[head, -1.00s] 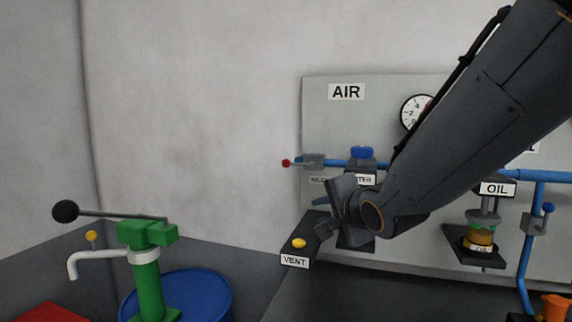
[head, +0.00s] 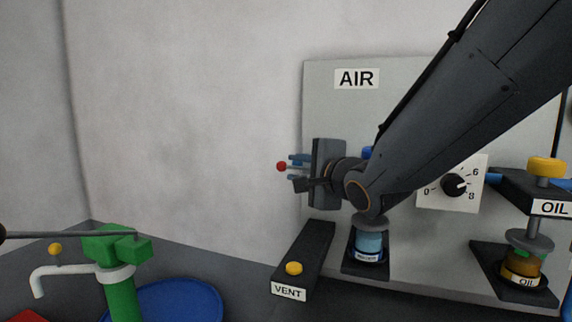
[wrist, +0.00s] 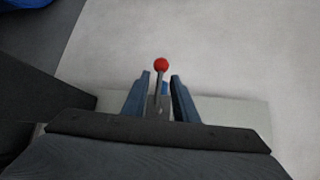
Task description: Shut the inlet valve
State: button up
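The inlet valve's lever, a grey stem with a red ball end (head: 282,167), sticks out at the left edge of the AIR panel (head: 325,90). It also shows in the wrist view, with the red ball (wrist: 161,65) just beyond my fingertips. My gripper (head: 293,170) is at the lever, its fingers pointing left. In the wrist view my gripper (wrist: 160,88) is open, one blue finger on each side of the stem. Gaps show between stem and fingers. The valve body is hidden behind my gripper in the head view.
Below stand a black VENT block (head: 305,250) with a yellow button (head: 294,268) and a clear blue-tinted bowl (head: 369,243). A dial (head: 454,185) and the oil unit (head: 528,255) are right. A green pump (head: 120,275) and blue drum (head: 185,300) stand lower left.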

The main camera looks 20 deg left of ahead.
aim_at(282, 166)
jog(key=p+x, duration=0.1)
jog(key=x, duration=0.6)
jog(key=shift+a+f, duration=0.1)
jog(key=shift+a, duration=0.15)
grip_shut()
